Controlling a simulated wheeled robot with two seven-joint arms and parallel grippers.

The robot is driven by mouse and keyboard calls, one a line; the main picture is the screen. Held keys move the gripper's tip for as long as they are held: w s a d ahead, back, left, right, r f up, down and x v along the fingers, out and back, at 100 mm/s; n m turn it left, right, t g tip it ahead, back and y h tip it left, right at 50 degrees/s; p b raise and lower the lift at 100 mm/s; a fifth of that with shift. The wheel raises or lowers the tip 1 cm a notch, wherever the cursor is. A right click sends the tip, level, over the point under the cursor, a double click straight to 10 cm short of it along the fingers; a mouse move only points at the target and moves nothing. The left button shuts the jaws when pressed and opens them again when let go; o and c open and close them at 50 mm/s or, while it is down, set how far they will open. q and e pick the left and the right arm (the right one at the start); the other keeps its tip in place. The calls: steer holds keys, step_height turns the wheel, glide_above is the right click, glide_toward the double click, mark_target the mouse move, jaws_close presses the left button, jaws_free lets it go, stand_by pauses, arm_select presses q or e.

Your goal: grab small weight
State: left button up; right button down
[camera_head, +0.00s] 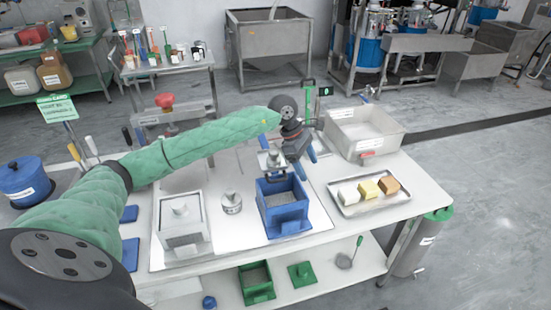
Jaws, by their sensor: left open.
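My left arm comes in from the left in a green sleeve, and its gripper (305,160) hangs over the table with its blue fingers pointing down, open and apparently empty. A small round silver metal piece with a knob (232,201), which looks like a small weight, stands on the white board left of the blue box. A metal block with a knob (271,161) is at the top of the blue box (283,206), left of and close to my gripper. I cannot tell which of these the task means. My right gripper is not in view.
A white box with a knobbed lid (182,230) stands at the left of the board. A tray (347,205) with several coloured blocks lies right of the blue box. A steel basin (352,137) stands behind. A green box (257,284) sits on the lower shelf.

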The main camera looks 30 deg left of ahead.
mark_target(274, 150)
arm_select(q)
steer(key=a+r+y, duration=0.1)
steer(key=a, duration=0.3)
steer(key=a+r+y, duration=0.2)
steer(key=a, duration=0.2)
steer(key=w+a+r+y, duration=0.1)
steer(key=a+y, duration=0.1)
steer(key=a, duration=0.3)
steer(key=shift+w+r+g, duration=0.1)
steer(key=shift+r+g, duration=0.1)
steer(key=shift+g, duration=0.2)
steer(key=shift+a, duration=0.25)
steer(key=shift+f+p, duration=0.5)
steer(key=shift+f, duration=0.7)
steer(key=shift+f+p, duration=0.25)
steer(key=shift+p, duration=0.25)
steer(key=f+p, duration=0.2)
steer(key=f, duration=0.1)
steer(key=shift+d+f, duration=0.15)
steer(key=shift+d, duration=0.05)
steer(key=shift+f+p, duration=0.45)
steer(key=shift+f, duration=0.25)
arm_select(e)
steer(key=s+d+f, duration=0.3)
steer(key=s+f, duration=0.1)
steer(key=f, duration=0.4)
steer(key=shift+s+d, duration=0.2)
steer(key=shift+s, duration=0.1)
